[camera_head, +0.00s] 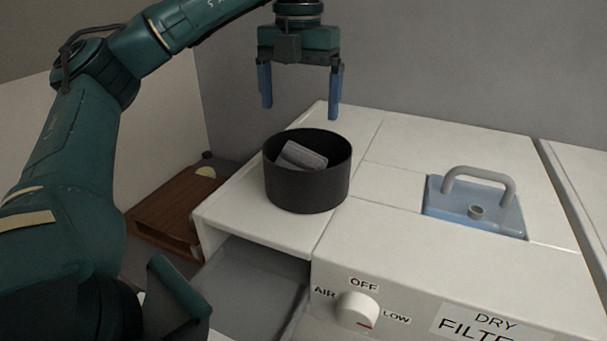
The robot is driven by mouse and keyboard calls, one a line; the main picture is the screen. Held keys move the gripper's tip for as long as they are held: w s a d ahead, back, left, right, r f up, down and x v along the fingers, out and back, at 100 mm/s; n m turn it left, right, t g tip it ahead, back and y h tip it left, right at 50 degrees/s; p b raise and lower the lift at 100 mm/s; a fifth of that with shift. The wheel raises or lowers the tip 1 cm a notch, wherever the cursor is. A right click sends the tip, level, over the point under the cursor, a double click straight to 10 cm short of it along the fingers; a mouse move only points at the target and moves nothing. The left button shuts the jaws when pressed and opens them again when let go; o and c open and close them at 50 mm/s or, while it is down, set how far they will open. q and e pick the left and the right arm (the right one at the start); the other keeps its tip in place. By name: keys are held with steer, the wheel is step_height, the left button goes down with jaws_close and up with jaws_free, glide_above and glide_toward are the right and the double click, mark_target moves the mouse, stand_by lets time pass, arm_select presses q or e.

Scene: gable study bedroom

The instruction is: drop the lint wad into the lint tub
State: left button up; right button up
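The lint tub (308,194) is a round black container on the white machine top. A grey block-like piece, which looks like the lint wad (302,155), lies tilted inside it. My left gripper (301,112) hangs pointing down above the tub's back rim. Its two blue fingers are wide apart with nothing between them.
A blue panel with a grey handle (478,182) sits in the white top (400,145) to the right. A dial (357,310) is on the front. An open drawer (245,285) is below the tub. A brown wooden piece (170,212) stands at left.

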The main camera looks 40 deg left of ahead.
arm_select(q)
steer(key=shift+o, duration=0.4)
steer(key=shift+r, duration=0.1)
step_height(320, 180, up, 13)
stand_by(0.4)
stand_by(0.5)
